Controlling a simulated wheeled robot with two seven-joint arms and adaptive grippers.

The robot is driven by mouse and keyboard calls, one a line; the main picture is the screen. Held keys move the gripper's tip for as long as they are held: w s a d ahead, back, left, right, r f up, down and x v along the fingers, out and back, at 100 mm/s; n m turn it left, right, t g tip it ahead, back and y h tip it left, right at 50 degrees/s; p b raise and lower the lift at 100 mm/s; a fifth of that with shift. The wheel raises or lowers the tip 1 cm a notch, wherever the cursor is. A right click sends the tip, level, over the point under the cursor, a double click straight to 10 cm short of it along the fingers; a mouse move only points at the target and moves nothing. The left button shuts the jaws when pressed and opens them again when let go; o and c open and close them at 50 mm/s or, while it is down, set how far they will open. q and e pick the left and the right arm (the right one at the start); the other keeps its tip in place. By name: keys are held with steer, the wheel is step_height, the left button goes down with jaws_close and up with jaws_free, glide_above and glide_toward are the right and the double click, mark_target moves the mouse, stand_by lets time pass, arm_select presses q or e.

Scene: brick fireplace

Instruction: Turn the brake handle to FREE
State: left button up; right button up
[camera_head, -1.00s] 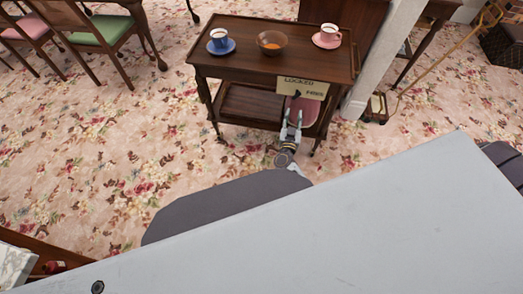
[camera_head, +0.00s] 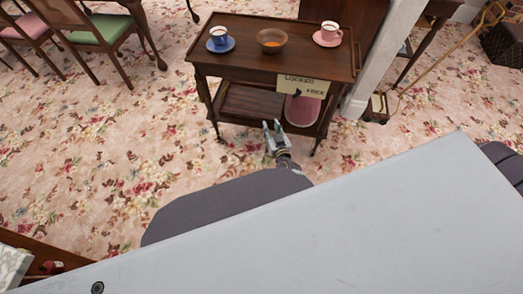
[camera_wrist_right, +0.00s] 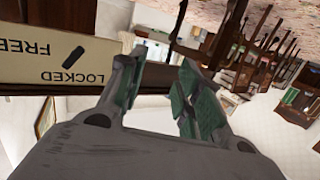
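The brake sign (camera_head: 303,86) is a cream plate reading LOCKED and FREE on the front edge of a wooden trolley (camera_head: 230,64). Its handle (camera_head: 297,93) is a small dark lever between the two words. In the right wrist view, where the sign is upside down, the handle (camera_wrist_right: 73,57) lies slanted beside the word LOCKED. My right gripper (camera_head: 272,124) is below and left of the sign, apart from the handle. In the right wrist view its fingers (camera_wrist_right: 157,80) stand open with nothing between them. My left gripper is not in view.
A blue cup (camera_head: 219,38), a brown bowl (camera_head: 271,41) and a pink cup (camera_head: 329,33) stand on the trolley top. A pink round thing (camera_head: 302,110) is under the sign. A white post (camera_head: 384,55) rises at the right.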

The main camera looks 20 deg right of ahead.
steer(key=s+a+f+n+g+y+b, duration=0.1)
steer(key=s+a+f+n+g+y, duration=0.2)
steer(key=a+f, duration=0.3)
steer(key=shift+s+a+f+g+y, duration=0.15)
steer(key=shift+s+f+g+y, duration=0.4)
steer(key=shift+s+f, duration=0.25)
